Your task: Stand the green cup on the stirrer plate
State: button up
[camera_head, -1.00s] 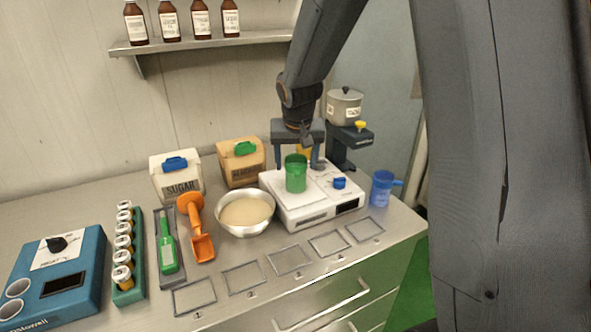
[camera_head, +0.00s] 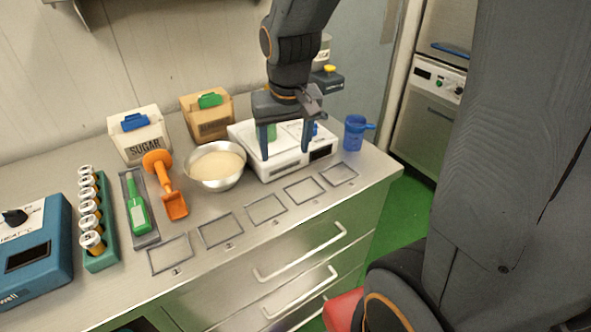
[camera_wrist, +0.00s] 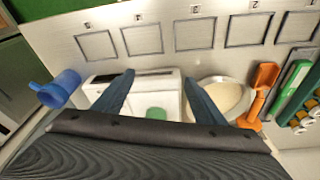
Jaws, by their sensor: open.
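The green cup (camera_head: 272,131) shows as a small green patch behind my gripper, over the top of the white stirrer plate (camera_head: 290,165); most of it is hidden. In the wrist view the green cup (camera_wrist: 156,113) lies below and between the fingers, against the white stirrer plate (camera_wrist: 146,92). My gripper (camera_head: 285,152) is open, its fingers pointing down over the plate. In the wrist view my gripper (camera_wrist: 160,80) has its fingers wide apart with nothing between the tips.
A blue jug (camera_head: 354,133) stands right of the plate, and a steel bowl (camera_head: 216,184) stands left. An orange scoop (camera_head: 167,190), sugar bin (camera_head: 140,140) and another bin (camera_head: 207,118) are farther left and behind. Empty outlined squares (camera_head: 265,208) line the counter front.

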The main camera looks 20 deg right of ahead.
jog(key=s+f+g, duration=0.1)
jog(key=s+f, duration=0.3)
jog(key=s, duration=0.5)
jog(key=shift+f+n, duration=0.35)
jog(key=shift+n, duration=0.05)
jog(key=shift+f+b, duration=0.5)
jog(key=shift+c, duration=0.5)
